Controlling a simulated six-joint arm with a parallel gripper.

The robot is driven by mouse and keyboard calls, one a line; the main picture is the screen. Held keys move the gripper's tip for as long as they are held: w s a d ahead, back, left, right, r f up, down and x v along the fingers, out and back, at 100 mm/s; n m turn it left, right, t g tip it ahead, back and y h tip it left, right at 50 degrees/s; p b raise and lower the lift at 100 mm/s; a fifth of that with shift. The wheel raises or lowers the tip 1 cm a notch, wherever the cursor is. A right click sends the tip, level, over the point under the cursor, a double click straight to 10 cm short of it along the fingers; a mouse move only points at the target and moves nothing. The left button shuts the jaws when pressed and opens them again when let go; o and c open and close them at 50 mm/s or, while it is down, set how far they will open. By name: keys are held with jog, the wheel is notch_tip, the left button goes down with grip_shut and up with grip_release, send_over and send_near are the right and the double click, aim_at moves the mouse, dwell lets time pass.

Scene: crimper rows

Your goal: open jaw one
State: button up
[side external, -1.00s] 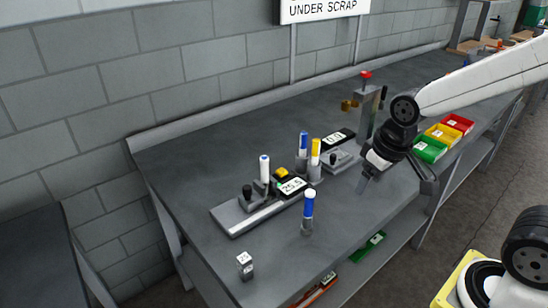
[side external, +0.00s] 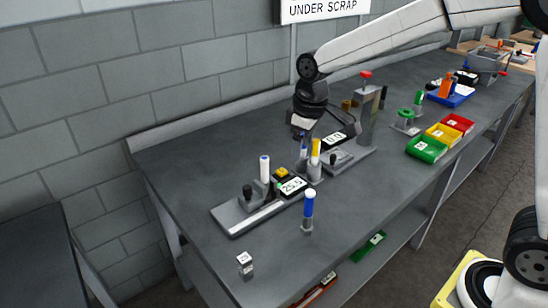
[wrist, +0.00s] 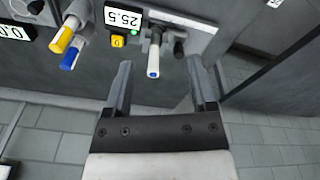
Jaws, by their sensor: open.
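The nearer crimper has a grey base plate (side external: 232,218), a display reading 25.5 (side external: 292,186) and a yellow button (side external: 281,171). A white handle with a blue end (side external: 265,168) stands upright on it and also shows in the wrist view (wrist: 154,55). A black knob (side external: 247,193) is beside that handle. My gripper (wrist: 158,65) is open and empty. In the wrist view the white handle lies between the lines of its fingers, near the tips; contact cannot be told.
A second display (side external: 334,139) and a red-topped post (side external: 366,90) are behind. A separate blue handle (side external: 308,204) and a small white-topped block (side external: 245,261) stand in front. Coloured bins (side external: 428,149) are at right.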

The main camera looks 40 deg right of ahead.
jog(key=w+a+f+n+g, duration=0.15)
jog(key=w+a+n, duration=0.35)
jog(key=w, duration=0.5)
send_over(247, 187)
notch_tip(247, 187, down, 6)
jog(key=shift+f, duration=0.25)
jog(key=shift+f, duration=3.9)
grip_shut()
jog(key=shift+r, duration=0.1)
